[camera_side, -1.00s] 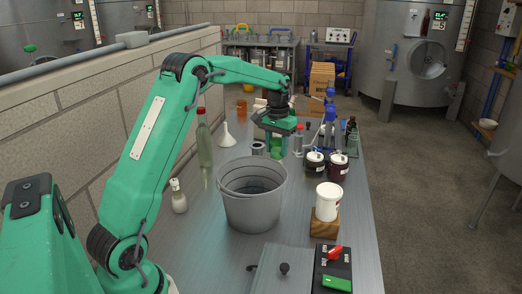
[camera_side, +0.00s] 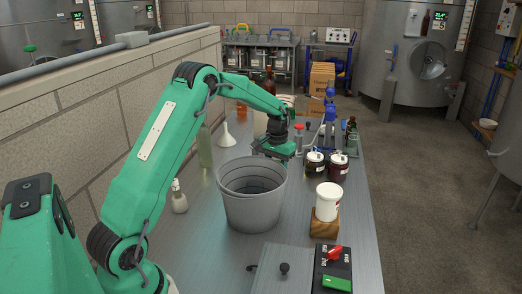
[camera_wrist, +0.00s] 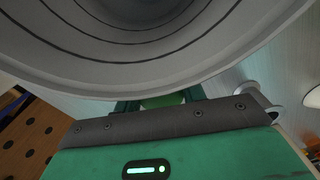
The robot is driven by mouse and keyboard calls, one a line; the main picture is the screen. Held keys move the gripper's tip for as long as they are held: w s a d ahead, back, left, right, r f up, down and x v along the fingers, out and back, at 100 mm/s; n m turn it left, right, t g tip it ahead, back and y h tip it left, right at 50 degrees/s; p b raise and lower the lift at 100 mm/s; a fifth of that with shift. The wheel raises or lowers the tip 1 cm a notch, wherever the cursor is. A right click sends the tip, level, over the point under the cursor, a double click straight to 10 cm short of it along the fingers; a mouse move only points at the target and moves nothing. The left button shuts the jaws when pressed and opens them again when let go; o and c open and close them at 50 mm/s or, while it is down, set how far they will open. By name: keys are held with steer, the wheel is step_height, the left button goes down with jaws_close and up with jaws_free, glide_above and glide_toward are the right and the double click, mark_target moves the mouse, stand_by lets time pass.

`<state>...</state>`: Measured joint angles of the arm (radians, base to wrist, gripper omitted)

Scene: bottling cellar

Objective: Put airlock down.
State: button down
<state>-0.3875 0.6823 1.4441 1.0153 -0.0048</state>
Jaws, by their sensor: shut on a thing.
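My gripper (camera_side: 276,152) is over the bench, just behind the far rim of the metal bucket as the side camera sees it. Its fingers are mostly hidden there. In the wrist view my gripper (camera_wrist: 162,100) is shut on a small light green thing, which I take to be the airlock (camera_wrist: 165,99). Only a narrow strip of it shows between the fingers. The rest is hidden by my gripper and the bucket. I cannot tell whether it touches the bench.
The grey bucket (camera_side: 253,210) stands very close to my gripper. Two dark jars (camera_side: 314,163) are to the right, with a white tub (camera_side: 328,200) on a wooden block (camera_side: 324,223). A white funnel (camera_side: 227,136) and a green bottle (camera_side: 204,150) stand to the left.

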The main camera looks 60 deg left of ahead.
steer(key=shift+f, duration=0.2)
steer(key=shift+f, duration=0.1)
steer(key=c, duration=0.8)
jaws_free()
steer(key=shift+c, duration=0.2)
step_height(320, 180, up, 12)
steer(key=shift+f, duration=0.1)
steer(key=shift+r, duration=0.2)
